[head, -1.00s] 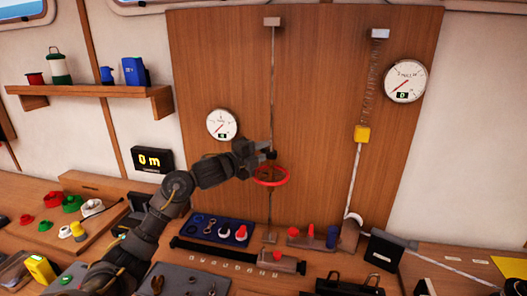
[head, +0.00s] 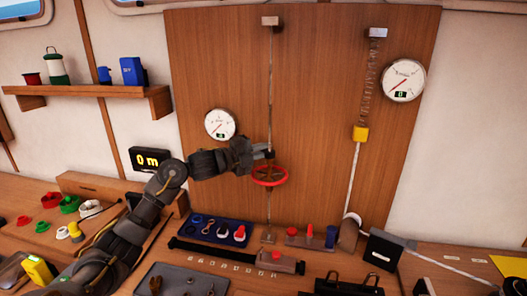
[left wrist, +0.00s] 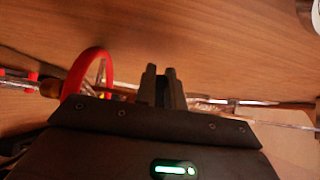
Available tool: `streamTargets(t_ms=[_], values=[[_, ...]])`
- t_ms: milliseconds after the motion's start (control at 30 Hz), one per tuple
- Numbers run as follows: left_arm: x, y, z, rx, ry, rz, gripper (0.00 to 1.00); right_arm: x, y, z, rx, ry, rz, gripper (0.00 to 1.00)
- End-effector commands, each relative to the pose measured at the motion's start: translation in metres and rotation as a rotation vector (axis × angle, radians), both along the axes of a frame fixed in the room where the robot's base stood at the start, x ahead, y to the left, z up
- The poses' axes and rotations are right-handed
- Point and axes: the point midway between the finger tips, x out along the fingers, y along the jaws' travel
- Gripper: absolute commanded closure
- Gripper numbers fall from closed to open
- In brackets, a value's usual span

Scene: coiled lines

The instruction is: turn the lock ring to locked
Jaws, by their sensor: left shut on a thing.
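The red handwheel (head: 269,181) sits on a thin vertical line in front of the wooden panel. My left gripper (head: 267,153) reaches in from the left, just above the wheel, with its fingertips at the line. It is shut on a small part there, which I take for the lock ring; the fingers hide most of it. In the left wrist view the fingers (left wrist: 162,86) stand close together with the line passing at their tips. The red wheel (left wrist: 88,68) shows to their left. I cannot read any lock marking. My right gripper is not in view.
The wooden panel (head: 320,110) carries a small gauge (head: 220,125) and a larger gauge (head: 404,81). A blue tray (head: 218,229) and red-knobbed fittings (head: 297,236) stand on the bench below.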

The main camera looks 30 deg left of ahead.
Motion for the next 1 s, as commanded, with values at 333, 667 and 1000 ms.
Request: streamTargets(t_ms=[333,667,1000], values=[[0.0,0.0,0.0,-0.001,0.001,0.001,0.67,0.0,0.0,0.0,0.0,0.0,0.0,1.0],[-0.012,0.008,-0.003,0.002,-0.001,0.002,0.67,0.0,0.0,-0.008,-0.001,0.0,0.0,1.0],[-0.068,0.042,-0.005,0.004,0.0,0.002,0.67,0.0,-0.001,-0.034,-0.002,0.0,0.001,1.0]])
